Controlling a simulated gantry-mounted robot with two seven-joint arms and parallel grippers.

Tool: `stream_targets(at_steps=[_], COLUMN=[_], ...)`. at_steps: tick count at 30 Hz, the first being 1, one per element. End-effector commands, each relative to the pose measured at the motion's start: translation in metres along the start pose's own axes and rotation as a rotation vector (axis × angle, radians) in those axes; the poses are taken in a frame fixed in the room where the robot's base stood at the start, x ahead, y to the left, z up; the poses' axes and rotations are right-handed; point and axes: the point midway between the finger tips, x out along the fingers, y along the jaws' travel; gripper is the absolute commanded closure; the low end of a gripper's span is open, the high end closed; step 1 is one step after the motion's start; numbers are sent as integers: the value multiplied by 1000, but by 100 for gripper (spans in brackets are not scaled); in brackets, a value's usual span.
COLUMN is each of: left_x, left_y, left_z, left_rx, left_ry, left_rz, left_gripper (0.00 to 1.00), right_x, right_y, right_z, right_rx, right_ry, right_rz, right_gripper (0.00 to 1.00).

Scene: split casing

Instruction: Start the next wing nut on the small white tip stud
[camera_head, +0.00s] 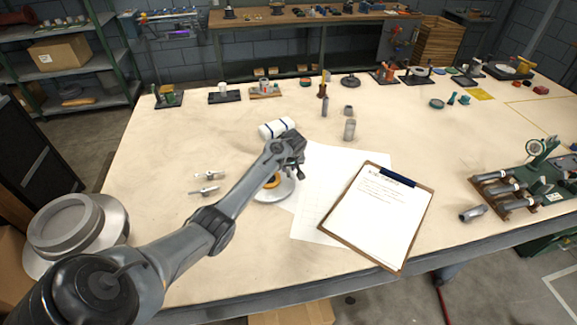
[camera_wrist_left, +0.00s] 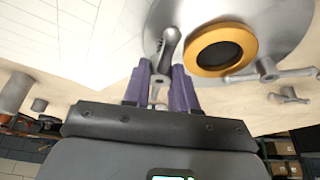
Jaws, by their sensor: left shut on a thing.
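My left gripper (camera_head: 294,162) is over the back right of the pale round casing (camera_head: 287,190), which has an orange ring (camera_head: 271,182). In the left wrist view its purple fingers (camera_wrist_left: 163,88) are shut on a grey wing nut (camera_wrist_left: 169,45); one rounded wing sticks out past the fingertips, in front of the casing, beside the orange ring (camera_wrist_left: 220,49). I cannot tell whether the nut touches a stud. The small white tip stud cannot be made out. Two loose wing nuts lie on the table left of the casing, one behind (camera_head: 209,175) and one in front (camera_head: 203,191).
A white roll with dark bands (camera_head: 273,130) lies behind the gripper. Paper sheets (camera_head: 316,215) and a clipboard (camera_head: 377,215) lie right of the casing. Grey cylinders (camera_head: 349,130) stand farther back. A rack with tubes (camera_head: 515,190) is at far right. The table's left front is clear.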

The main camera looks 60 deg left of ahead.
Motion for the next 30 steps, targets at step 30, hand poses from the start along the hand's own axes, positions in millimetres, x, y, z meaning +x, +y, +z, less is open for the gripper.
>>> stream_targets(at_steps=[30], left_x=[5], left_y=[0], left_z=[2], left_rx=[0], left_ry=[0], left_rz=[1], left_gripper=[100], right_x=[1], right_y=[2], right_z=[1], right_rx=[-8], right_ry=[-1], right_rz=[6], right_gripper=[57])
